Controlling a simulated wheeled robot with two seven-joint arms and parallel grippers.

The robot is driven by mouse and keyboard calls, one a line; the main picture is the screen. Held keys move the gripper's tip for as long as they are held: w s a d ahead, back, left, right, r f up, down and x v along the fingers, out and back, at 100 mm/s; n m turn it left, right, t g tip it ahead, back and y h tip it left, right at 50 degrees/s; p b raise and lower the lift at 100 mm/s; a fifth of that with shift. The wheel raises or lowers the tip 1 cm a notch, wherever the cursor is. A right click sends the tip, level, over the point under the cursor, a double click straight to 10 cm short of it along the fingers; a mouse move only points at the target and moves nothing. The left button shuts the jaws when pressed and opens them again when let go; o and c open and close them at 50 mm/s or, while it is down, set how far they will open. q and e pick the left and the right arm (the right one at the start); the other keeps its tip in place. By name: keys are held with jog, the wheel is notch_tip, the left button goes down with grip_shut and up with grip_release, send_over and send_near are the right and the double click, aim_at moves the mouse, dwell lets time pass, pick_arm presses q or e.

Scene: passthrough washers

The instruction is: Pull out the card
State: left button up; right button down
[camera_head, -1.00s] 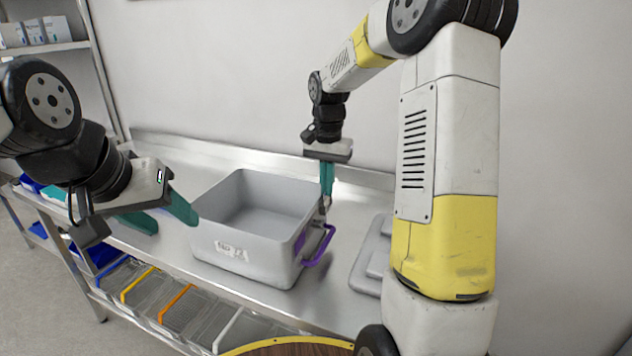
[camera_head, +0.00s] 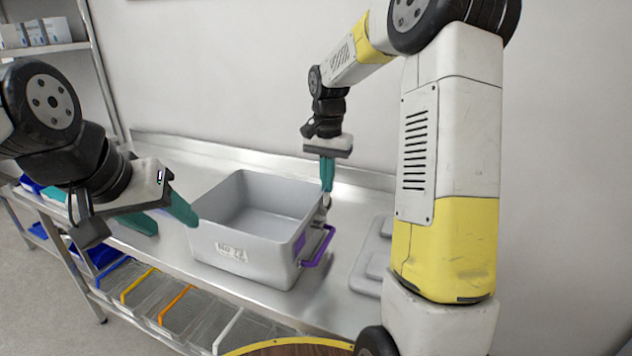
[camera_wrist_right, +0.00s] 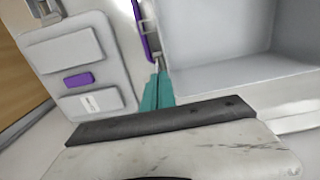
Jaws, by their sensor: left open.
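A grey open-topped bin (camera_head: 208,215) stands on the metal bench. My right gripper (camera_head: 327,188) points down at the bin's right rim. In the right wrist view its teal fingers (camera_wrist_right: 158,78) are together beside the purple handle (camera_wrist_right: 142,32); nothing clear shows between them. The bin looks empty, though part of its floor is hidden.
A grey lid (camera_head: 370,262) lies on the bench right of the bin; it also shows in the right wrist view (camera_wrist_right: 113,55). Clear trays with coloured edges (camera_head: 175,302) sit below the bench front. A shelf with boxes (camera_head: 42,32) stands back left.

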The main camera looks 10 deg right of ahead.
jog(key=shift+r, duration=3.05)
